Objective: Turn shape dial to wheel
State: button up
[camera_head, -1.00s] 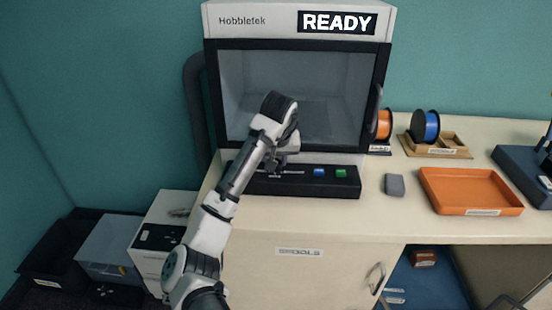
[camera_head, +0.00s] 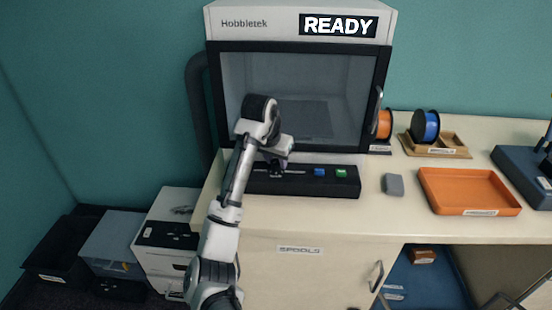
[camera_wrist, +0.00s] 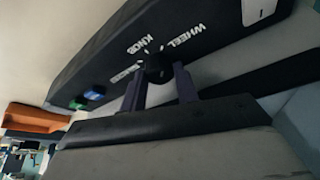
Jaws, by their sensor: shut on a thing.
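The shape dial is a small black knob (camera_wrist: 155,66) on the printer's black control panel (camera_wrist: 120,52). White words around it in the wrist view read WHEEL, KNOB and a third label, partly hidden, that looks like BRACKET. My gripper (camera_wrist: 158,80) has its two dark fingers on either side of the dial and is shut on it. I cannot tell clearly which word the dial points to. In the head view my gripper (camera_head: 275,172) is at the panel's left half and hides the dial.
The printer (camera_head: 300,45) shows READY and its window is closed. Blue (camera_head: 319,173) and green (camera_head: 341,174) buttons sit right of the dial. A grey block (camera_head: 392,185), an orange tray (camera_head: 468,208) and spools, including a blue one (camera_head: 425,126), stand further right.

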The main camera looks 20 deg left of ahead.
dwell(0.3)
jog(key=o, duration=0.7)
jog(key=shift+r, duration=0.15)
jog(key=v, duration=1.3)
jog(key=shift+s+r, duration=0.2)
jog(key=shift+r, duration=0.05)
jog(key=shift+f, duration=0.1)
